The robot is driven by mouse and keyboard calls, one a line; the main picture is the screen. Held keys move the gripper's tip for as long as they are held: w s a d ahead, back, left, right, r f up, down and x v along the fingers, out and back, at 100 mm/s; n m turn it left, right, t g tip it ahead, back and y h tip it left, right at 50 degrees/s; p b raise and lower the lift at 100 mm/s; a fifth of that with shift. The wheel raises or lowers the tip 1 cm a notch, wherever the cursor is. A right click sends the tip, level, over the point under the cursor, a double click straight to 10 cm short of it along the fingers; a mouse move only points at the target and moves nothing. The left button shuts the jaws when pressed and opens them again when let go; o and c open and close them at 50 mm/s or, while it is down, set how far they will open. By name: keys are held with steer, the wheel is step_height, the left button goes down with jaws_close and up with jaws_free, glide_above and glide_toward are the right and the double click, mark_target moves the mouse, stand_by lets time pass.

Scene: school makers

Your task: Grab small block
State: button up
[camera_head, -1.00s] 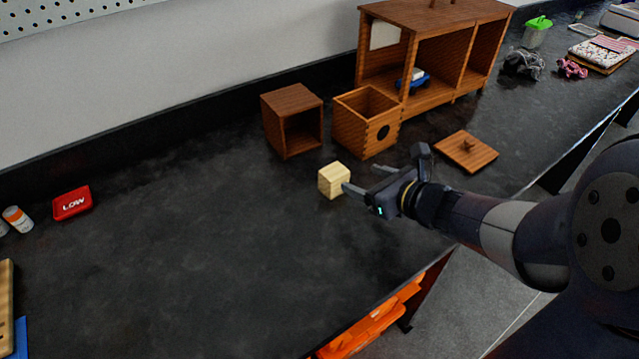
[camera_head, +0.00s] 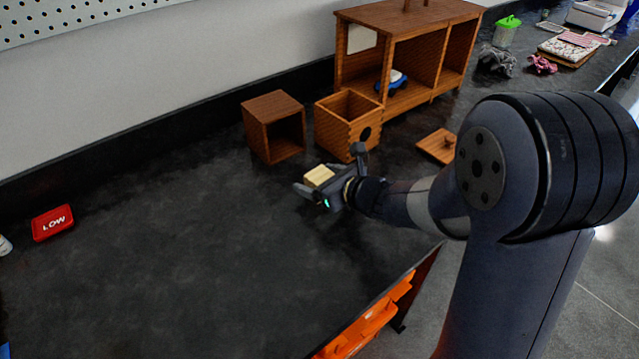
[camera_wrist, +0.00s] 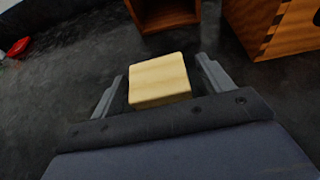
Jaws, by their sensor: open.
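The small block (camera_head: 319,176) is a pale wooden cube on the dark countertop, in front of the wooden boxes. In the wrist view the block (camera_wrist: 159,80) sits between the two fingers, with a gap visible on each side. My gripper (camera_head: 322,180) is open around the block, reaching in from the right in the head view. It also shows in the wrist view (camera_wrist: 160,78), one finger left and one right of the block. The block's lower part is hidden by the gripper in the head view.
An open wooden box (camera_head: 275,127) and a box with a round hole (camera_head: 347,125) stand just behind the block. A wooden lid (camera_head: 437,146) lies to the right. A larger wooden cabinet (camera_head: 408,20) stands behind. A red LOW box (camera_head: 53,222) is far left; the counter between is clear.

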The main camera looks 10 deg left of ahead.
steer(key=shift+c, duration=0.3)
steer(key=c, duration=1)
